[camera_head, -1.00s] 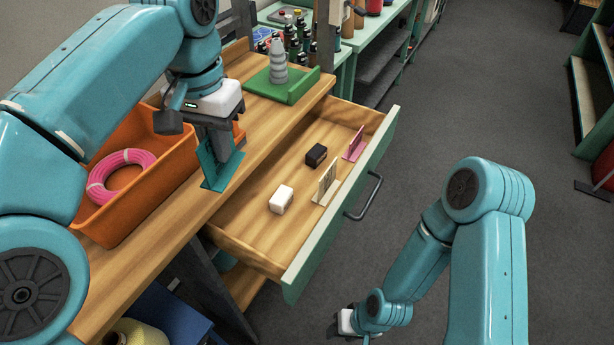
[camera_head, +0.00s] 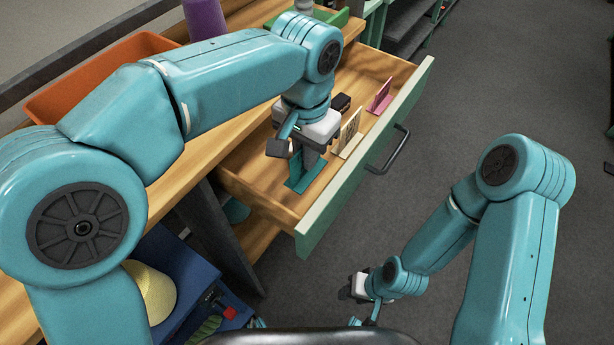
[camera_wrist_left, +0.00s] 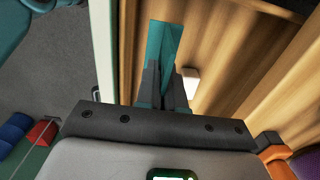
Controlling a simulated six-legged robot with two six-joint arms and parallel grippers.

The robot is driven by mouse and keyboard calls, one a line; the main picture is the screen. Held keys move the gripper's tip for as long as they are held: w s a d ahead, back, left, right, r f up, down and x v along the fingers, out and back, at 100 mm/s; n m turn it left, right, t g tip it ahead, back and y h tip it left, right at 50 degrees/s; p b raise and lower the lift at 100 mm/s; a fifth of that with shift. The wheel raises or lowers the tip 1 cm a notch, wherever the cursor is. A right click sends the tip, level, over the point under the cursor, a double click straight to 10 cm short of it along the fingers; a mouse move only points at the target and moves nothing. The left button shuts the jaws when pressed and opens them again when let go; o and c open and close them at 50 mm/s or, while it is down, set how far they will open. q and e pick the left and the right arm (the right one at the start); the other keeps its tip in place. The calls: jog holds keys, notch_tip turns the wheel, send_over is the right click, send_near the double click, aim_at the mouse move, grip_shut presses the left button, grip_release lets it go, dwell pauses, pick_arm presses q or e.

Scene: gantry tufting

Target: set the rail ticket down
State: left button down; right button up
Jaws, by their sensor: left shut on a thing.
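The rail ticket, taken to be the teal card (camera_head: 303,180), is in the jaws of my left gripper (camera_head: 306,166), which is shut on it. The gripper points down into the open drawer (camera_head: 250,183), near its front left corner. In the left wrist view the teal card (camera_wrist_left: 163,42) stands out beyond the fingers (camera_wrist_left: 167,80), over the wooden drawer floor. I cannot tell whether its lower edge touches the floor. My right gripper (camera_head: 352,289) is low, outside the drawer, small and partly hidden; its jaws cannot be made out.
A cream card (camera_head: 348,133) and a pink card (camera_head: 380,97) stand in the drawer, with a black block (camera_head: 341,102) nearby. A white block (camera_wrist_left: 190,82) lies right beside the fingers. The green drawer front (camera_head: 350,170) bounds the drawer. An orange bin (camera_head: 60,98) sits on the bench.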

pick_arm(q)
notch_tip(320, 180, down, 4)
jog(key=shift+w+r, duration=0.1)
jog(key=shift+w, duration=0.05)
notch_tip(320, 180, down, 4)
jog(key=shift+r, duration=0.1)
jog(key=shift+f, duration=0.25)
jog(key=shift+f+b, duration=0.1)
jog(key=shift+b, duration=0.25)
jog(key=c, duration=1.3)
grip_release()
jog(key=shift+o, duration=0.2)
